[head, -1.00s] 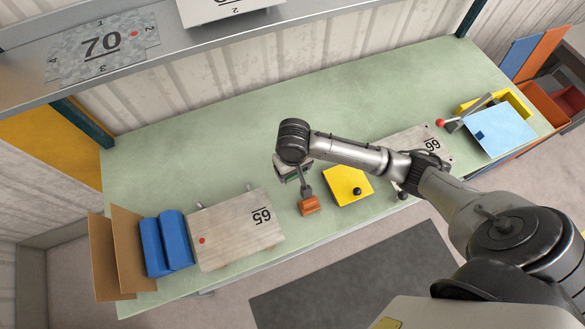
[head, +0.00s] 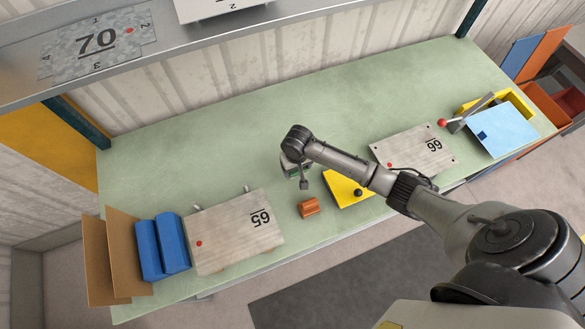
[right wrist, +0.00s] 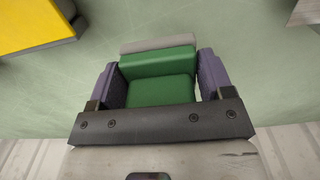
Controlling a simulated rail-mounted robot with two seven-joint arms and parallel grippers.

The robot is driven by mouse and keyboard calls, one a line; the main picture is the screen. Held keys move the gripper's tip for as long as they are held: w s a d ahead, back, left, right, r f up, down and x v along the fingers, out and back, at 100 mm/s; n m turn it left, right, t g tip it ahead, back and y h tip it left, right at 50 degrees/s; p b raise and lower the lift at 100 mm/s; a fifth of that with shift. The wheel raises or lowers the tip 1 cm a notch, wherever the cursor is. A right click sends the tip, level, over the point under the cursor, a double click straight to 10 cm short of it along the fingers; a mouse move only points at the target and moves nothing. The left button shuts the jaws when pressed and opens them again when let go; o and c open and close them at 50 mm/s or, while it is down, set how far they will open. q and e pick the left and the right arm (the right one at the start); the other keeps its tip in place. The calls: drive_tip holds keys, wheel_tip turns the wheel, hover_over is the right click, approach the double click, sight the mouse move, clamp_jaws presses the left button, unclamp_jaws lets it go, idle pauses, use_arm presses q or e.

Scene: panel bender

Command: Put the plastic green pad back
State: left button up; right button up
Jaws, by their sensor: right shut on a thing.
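The green pad (right wrist: 160,90) sits between the two purple-grey fingers of my right gripper (right wrist: 159,78) in the right wrist view. The gripper is shut on it. The pad shows two green faces, with a grey strip along its far edge. In the head view my right gripper (head: 296,169) is small and partly hidden under my wrist, over the middle of the green bench, behind the orange block (head: 309,207). A small dark piece hangs in front of it. I cannot tell the pad's height above the bench. My left gripper is not in view.
Board 65 (head: 236,236), blue blocks (head: 162,246) and cardboard (head: 107,262) lie left. The bench's back (head: 240,130) is clear.

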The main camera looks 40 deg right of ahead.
drive_tip(key=shift+w+d+f, duration=0.1)
drive_tip(key=shift+w+f, duration=0.25)
drive_tip(key=shift+w, duration=0.2)
drive_tip(key=shift+w+d+f, duration=0.1)
drive_tip(key=shift+w+f, duration=0.25)
drive_tip(key=shift+w, duration=0.2)
drive_tip(key=shift+f, duration=2)
drive_tip(key=shift+f, duration=0.15)
drive_tip(key=o, duration=0.8)
